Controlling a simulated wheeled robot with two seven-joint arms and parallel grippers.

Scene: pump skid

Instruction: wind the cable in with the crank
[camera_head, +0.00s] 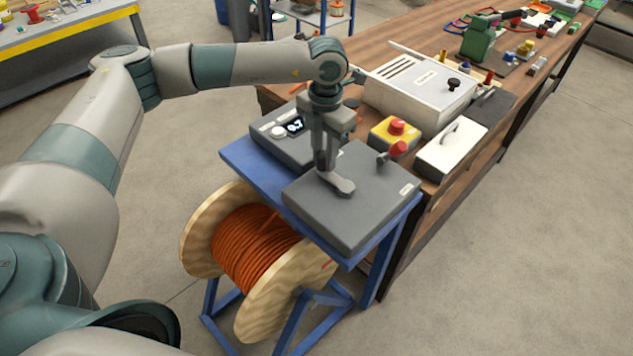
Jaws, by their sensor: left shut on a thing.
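A wooden spool (198,235) wound with orange cable (255,250) sits in a blue stand (372,275). A dark grey box (365,222) stands on top of the stand. A short grey crank arm (344,188) lies on the box's top. My left gripper (328,170) points down over the box and is shut on the crank's handle, which its fingers mostly hide. A red-knobbed lever (397,149) stands at the box's far edge. My right gripper is not in view.
A grey unit with a small lit display (294,125) sits behind the box. A yellow box with a red button (396,127), a white-lidded case (452,150) and a pale vented cabinet (415,90) crowd the wooden bench. The floor at right is clear.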

